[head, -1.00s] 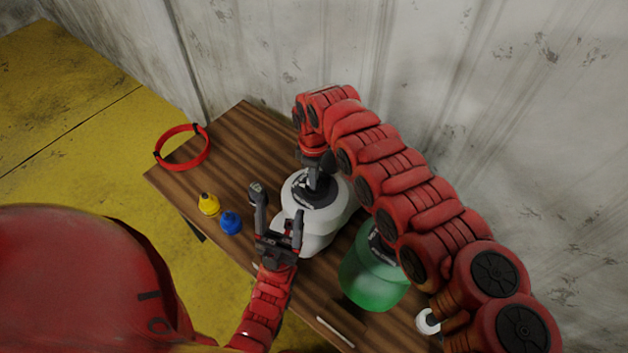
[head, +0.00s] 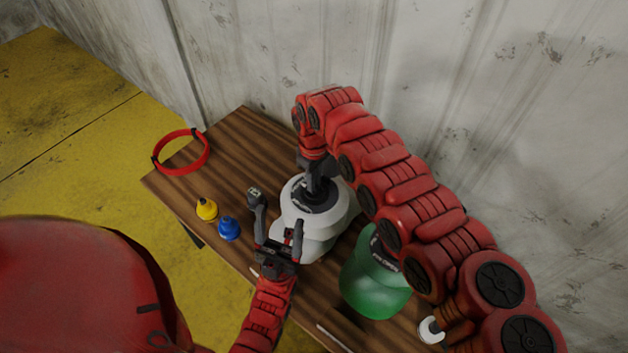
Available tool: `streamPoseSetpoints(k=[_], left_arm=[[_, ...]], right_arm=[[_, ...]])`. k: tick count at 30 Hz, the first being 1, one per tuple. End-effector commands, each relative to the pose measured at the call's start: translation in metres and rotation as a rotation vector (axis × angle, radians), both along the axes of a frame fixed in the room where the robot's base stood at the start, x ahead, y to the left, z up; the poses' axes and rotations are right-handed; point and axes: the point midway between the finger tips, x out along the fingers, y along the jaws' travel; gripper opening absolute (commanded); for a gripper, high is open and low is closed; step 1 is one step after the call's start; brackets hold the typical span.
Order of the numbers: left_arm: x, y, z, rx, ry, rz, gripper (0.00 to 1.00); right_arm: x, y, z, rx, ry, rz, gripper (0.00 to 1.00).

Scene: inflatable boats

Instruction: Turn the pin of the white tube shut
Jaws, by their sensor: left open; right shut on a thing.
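The white tube (head: 318,243) stands on the wooden table, with a black round valve (head: 313,205) on its top. My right gripper (head: 318,185) comes down from above onto the middle of this valve and is shut on its pin, which the fingers mostly hide. My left gripper (head: 277,210) is open at the near left side of the white tube. Its two fingers point up and away, one left of the tube and one in front of it. I cannot tell whether they touch the tube.
A green tube (head: 375,283) stands right of the white one, partly under my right arm. A yellow piece (head: 206,209) and a blue piece (head: 229,228) lie left of my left gripper. A red ring (head: 181,152) lies at the table's (head: 235,135) far left corner. A wall stands behind.

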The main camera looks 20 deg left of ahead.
Motion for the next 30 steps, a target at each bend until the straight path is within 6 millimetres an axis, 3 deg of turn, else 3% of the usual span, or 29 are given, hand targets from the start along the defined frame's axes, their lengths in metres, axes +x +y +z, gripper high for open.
streamPoseSetpoints(k=[7,8,12,23,26,30], left_arm=[[0.000,0.000,0.000,0.000,0.000,0.000,0.71],[0.000,0.000,0.000,0.000,0.000,0.000,0.71],[0.000,0.000,0.000,0.000,0.000,0.000,0.71],[0.000,0.000,-0.001,0.000,0.000,0.000,0.71],[0.000,0.000,-0.005,0.000,0.000,0.000,0.71],[0.000,0.000,-0.014,0.000,0.000,0.000,0.71]], right_arm=[[0.000,0.000,0.000,0.000,0.001,0.000,0.00],[0.000,0.000,0.000,0.000,0.001,0.000,0.20],[0.000,0.000,0.000,0.000,0.001,0.000,0.45],[0.001,0.000,0.004,0.002,-0.002,0.000,0.45],[0.002,0.001,0.015,0.004,-0.006,0.000,0.45],[0.002,0.001,0.046,0.005,-0.008,0.001,0.45]])
